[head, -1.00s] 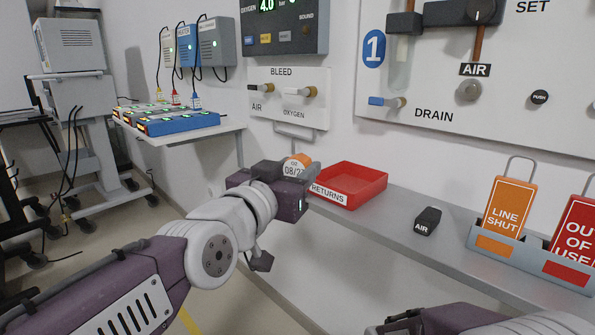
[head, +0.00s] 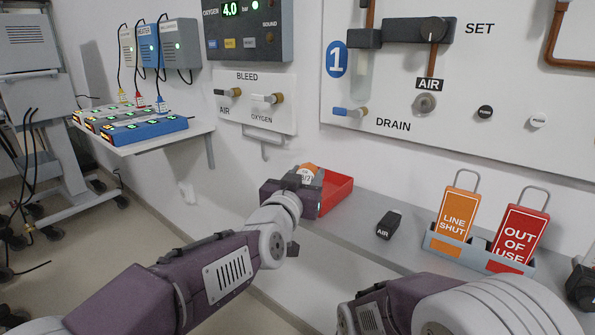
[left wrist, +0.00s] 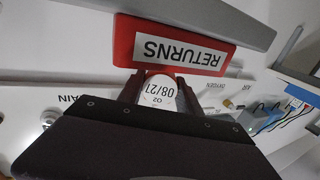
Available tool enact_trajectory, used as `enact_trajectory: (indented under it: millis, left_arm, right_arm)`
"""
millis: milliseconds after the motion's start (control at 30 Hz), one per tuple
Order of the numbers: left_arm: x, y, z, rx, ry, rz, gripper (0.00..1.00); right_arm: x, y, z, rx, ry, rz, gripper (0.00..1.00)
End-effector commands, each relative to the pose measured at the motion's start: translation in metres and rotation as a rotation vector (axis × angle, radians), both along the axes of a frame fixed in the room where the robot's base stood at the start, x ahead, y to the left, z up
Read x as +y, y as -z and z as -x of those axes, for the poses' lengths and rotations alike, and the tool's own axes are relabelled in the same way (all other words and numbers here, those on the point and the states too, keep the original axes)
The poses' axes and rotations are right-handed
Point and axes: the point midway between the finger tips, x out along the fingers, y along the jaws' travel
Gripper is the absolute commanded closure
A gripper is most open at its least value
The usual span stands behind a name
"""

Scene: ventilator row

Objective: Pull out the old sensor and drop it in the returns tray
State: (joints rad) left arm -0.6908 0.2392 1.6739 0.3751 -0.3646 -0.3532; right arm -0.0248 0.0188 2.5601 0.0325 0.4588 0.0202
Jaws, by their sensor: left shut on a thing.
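My left gripper (head: 310,181) is shut on the old sensor (head: 306,173), a white-labelled cylinder with an orange end. In the left wrist view the sensor (left wrist: 159,91) sits between the two dark fingers (left wrist: 158,88), its label reading O2 08/27. The red returns tray (head: 338,193) is on the wall shelf, partly hidden behind the gripper in the head view. In the left wrist view the tray (left wrist: 135,40) shows its RETURNS label just beyond the fingertips. I cannot tell whether the sensor is over the tray. My right arm shows at lower right; its gripper is out of view.
On the shelf (head: 345,228) right of the tray lie a black AIR block (head: 389,224) and a holder (head: 463,247) with orange and red tags. The wall panel (head: 400,85) with knobs stands behind. A side shelf (head: 150,141) with coloured modules is at left.

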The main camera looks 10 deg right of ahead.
Motion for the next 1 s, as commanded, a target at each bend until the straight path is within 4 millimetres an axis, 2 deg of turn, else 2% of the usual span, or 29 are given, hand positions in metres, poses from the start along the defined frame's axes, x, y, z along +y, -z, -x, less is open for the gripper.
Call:
enact_trajectory:
  millis: [133, 467, 500, 567, 600, 867, 1000]
  left_arm:
    - [-0.0051, 0.0093, -0.0039, -0.001, 0.0, 0.001, 1.0]
    - [-0.0065, 0.0111, -0.0051, -0.001, 0.0, 0.002, 1.0]
    - [-0.0065, 0.0111, -0.0051, -0.001, 0.0, 0.002, 0.53]
    - [-0.0065, 0.0111, -0.0051, -0.001, 0.0, 0.002, 0.37]
    - [-0.0064, 0.0111, -0.005, -0.001, 0.0, 0.002, 0.33]
    - [-0.0063, 0.0112, -0.005, 0.0, 0.0, 0.001, 0.33]
    - [-0.0021, 0.0102, 0.0021, 0.001, 0.0, 0.001, 0.33]
  right_arm:
    - [0.0, 0.0035, 0.0, 0.0, 0.0, 0.0, 0.64]
    - [0.0, 0.0035, 0.0, 0.0, 0.0, 0.0, 0.64]
    - [0.0, 0.0035, 0.0, 0.0, 0.0, 0.0, 0.64]
    - [0.0, 0.0035, 0.0, 0.0, 0.0, 0.0, 0.64]
    - [0.0, 0.0035, -0.0001, 0.0, 0.0, 0.0, 0.64]
    - [0.0, 0.0035, -0.0001, 0.0, 0.0, 0.0, 0.64]
    - [0.0, 0.001, 0.0, 0.0, 0.0, 0.0, 0.64]
